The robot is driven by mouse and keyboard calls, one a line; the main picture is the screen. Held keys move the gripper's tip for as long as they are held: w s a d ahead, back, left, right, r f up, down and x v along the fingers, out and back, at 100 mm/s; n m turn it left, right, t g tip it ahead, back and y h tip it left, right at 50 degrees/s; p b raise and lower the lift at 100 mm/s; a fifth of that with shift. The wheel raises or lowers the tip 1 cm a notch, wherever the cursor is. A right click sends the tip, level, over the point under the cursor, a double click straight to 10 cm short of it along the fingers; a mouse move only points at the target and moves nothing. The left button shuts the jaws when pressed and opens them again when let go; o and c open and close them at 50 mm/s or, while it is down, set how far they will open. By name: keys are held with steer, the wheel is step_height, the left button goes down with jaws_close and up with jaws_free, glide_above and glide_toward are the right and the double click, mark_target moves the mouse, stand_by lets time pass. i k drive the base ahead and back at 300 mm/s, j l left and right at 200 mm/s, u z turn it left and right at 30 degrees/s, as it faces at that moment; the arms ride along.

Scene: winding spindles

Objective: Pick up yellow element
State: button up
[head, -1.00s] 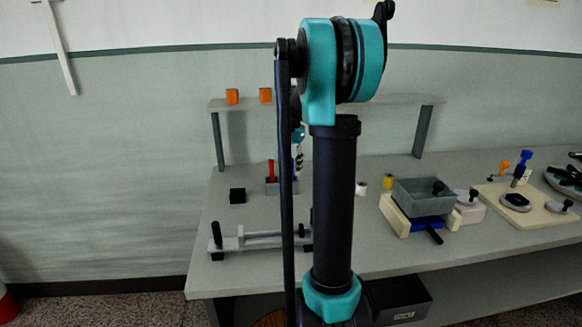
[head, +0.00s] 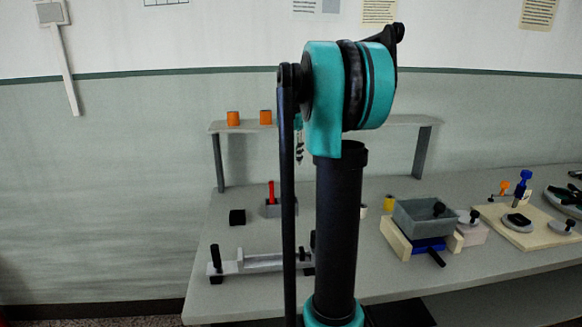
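A small yellow cylinder (head: 389,202) stands on the grey workbench, just left of the grey box in the head view. A pale, whitish piece next to it (head: 363,211) is partly hidden by my arm. My own arm fills the middle of the view. Behind its thin link, a narrow teal, dark and silvery part (head: 299,150) shows, which looks like my gripper. Its fingers are too small and covered to read, and it appears apart from the yellow cylinder.
The workbench (head: 390,285) carries a grey box (head: 425,221) on a wooden stand, a black cube (head: 237,217), a rail fixture (head: 250,263) and a beige board (head: 540,236). A raised shelf (head: 345,122) at the back holds orange pieces (head: 233,118).

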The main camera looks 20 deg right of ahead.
mark_target(389, 199)
steer(key=z, duration=1.3)
steer(key=i+l+u, duration=0.15)
steer(key=l+u, duration=0.8)
steer(key=i+l, duration=0.05)
steer(key=l, duration=0.05)
